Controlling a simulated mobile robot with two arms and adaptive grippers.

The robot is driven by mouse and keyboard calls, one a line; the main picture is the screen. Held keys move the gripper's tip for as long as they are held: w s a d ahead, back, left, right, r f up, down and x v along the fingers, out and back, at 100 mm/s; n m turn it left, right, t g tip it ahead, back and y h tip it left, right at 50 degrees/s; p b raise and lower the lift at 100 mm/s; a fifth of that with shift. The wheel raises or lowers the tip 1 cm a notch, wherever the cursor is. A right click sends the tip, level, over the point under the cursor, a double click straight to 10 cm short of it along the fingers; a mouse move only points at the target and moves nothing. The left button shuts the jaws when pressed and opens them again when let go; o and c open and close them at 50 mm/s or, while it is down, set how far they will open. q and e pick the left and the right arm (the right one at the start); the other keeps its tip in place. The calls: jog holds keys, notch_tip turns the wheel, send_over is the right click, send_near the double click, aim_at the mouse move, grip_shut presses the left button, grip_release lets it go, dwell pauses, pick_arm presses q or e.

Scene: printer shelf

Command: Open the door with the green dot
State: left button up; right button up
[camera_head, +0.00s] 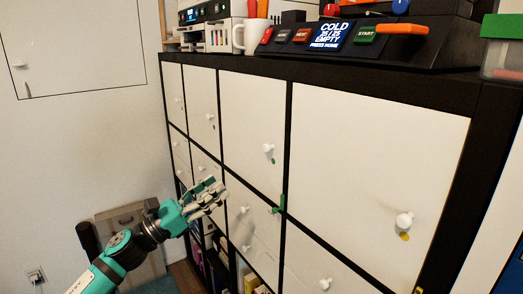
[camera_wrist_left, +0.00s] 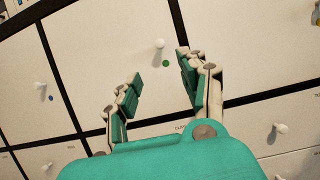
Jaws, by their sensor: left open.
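The door with the green dot (camera_head: 252,105) is a white square panel in the upper row of the dark shelf, and it is shut. It carries a white knob (camera_head: 268,147) with the green dot (camera_head: 272,161) just below it. In the left wrist view the knob (camera_wrist_left: 160,43) and green dot (camera_wrist_left: 166,63) lie ahead, between the lines of the two fingers. My left gripper (camera_head: 218,190) is open and empty, below and to the left of the knob, apart from it. The open fingers (camera_wrist_left: 160,72) also show in the left wrist view. My right gripper is not in view.
A larger door (camera_head: 375,150) with a yellow dot is to the right. Narrower doors (camera_head: 201,100) are to the left, and more knobbed doors are below. A small green piece (camera_head: 279,205) is at a door edge. A white mug (camera_head: 252,37) and a control panel (camera_head: 340,42) stand on top.

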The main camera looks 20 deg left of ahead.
aim_at(264, 150)
pick_arm(q)
jog(key=p+x, duration=0.6)
jog(key=x, duration=0.9)
jog(key=shift+w+d, duration=0.15)
jog(key=shift+w, duration=0.1)
grip_shut()
